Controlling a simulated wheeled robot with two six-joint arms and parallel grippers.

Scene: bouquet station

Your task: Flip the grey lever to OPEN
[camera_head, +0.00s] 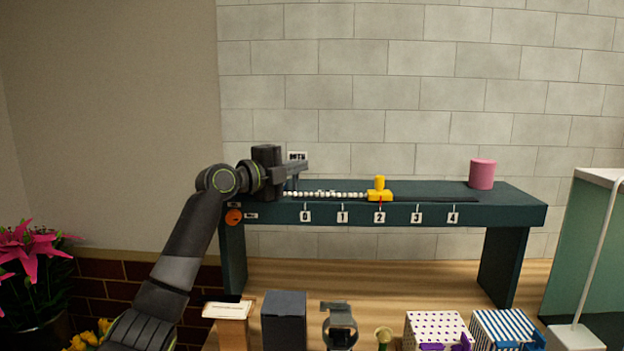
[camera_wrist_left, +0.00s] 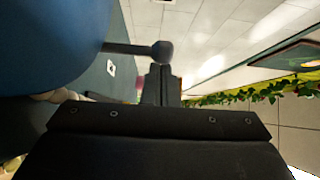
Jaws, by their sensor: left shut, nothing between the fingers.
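My left gripper (camera_head: 302,167) is at the left end of the dark teal bench-like stand (camera_head: 520,211), just above its top. It is shut and empty. In the left wrist view, a grey lever (camera_wrist_left: 130,48) with a round knob reaches in from the left. The shut fingertips (camera_wrist_left: 161,72) are right by that knob; I cannot tell whether they touch it. In the head view I cannot make out the lever behind my gripper. A small white label (camera_head: 297,156) shows behind the gripper, its text too small to read surely. My right gripper is not in view.
A white beaded strand (camera_head: 325,194) runs along the stand to a yellow slider (camera_head: 380,194) at mark 2. A pink cylinder (camera_head: 482,174) stands at the right end. An orange knob (camera_head: 234,216) is on the front. Boxes, including a striped one (camera_head: 505,328), line the foreground.

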